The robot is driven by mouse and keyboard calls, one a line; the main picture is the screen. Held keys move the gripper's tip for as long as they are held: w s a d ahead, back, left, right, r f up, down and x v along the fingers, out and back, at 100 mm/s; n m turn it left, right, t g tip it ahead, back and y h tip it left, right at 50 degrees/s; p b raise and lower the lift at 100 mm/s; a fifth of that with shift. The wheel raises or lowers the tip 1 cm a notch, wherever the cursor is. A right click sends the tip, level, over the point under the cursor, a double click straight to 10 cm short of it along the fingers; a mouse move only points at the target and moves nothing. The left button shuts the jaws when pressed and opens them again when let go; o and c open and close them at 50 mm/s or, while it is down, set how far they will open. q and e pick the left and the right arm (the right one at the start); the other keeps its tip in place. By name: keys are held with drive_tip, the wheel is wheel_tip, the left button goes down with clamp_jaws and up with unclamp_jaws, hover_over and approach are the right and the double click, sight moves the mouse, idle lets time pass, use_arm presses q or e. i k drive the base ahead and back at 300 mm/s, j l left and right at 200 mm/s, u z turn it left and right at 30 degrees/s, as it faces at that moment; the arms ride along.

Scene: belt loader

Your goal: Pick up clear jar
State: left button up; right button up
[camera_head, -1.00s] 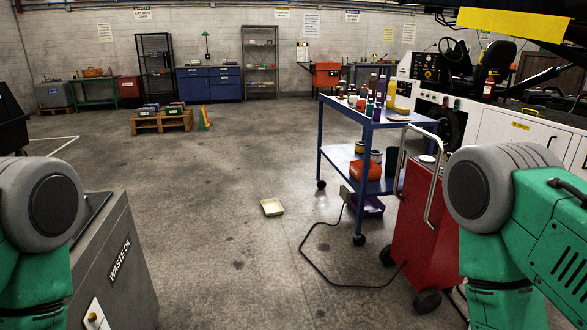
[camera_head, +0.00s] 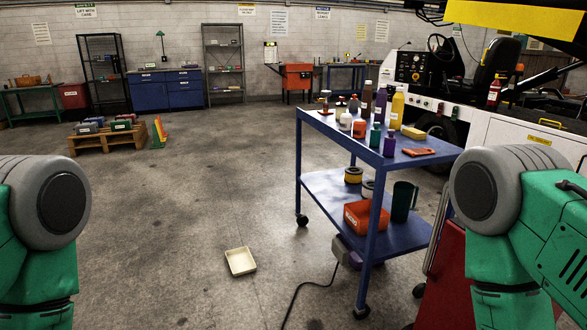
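A blue two-shelf cart (camera_head: 330,128) stands ahead, right of centre. Its top holds several bottles and small containers, among them a tall yellow bottle (camera_head: 397,107), a tall purple bottle (camera_head: 380,106), a white bottle (camera_head: 345,121) and a teal bottle (camera_head: 375,136). I cannot make out for certain which is the clear jar. A small container with a reddish-brown top (camera_head: 325,103) stands near the left end of the top and could be a jar. Only the upper parts of my two arms show, at the left and right edges. Both grippers are out of view.
The lower shelf holds an orange box (camera_head: 366,217) and a dark green mug (camera_head: 403,202). A red cart (camera_head: 445,280) stands low at the right. A cream tray (camera_head: 240,261) and a black cable (camera_head: 298,300) lie on the floor. The floor left of the cart is mostly clear.

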sight(340, 108)
drive_tip(key=i+z, duration=0.25)
drive_tip(key=i, duration=0.4)
drive_tip(key=i+j+z, duration=0.25)
drive_tip(key=i, duration=0.4)
drive_tip(key=i+u, duration=0.1)
drive_tip(key=u, duration=0.4)
drive_tip(key=i+u, duration=0.1)
drive_tip(key=u, duration=0.4)
drive_tip(key=i, duration=1.9)
drive_tip(key=i+j+z, duration=0.1)
drive_tip(key=i+z, duration=0.15)
drive_tip(key=i, duration=0.2)
drive_tip(key=i+j+z, duration=0.25)
drive_tip(key=i, duration=0.25)
drive_tip(key=i+j+z, duration=0.25)
drive_tip(key=i, duration=0.2)
drive_tip(key=l, duration=0.1)
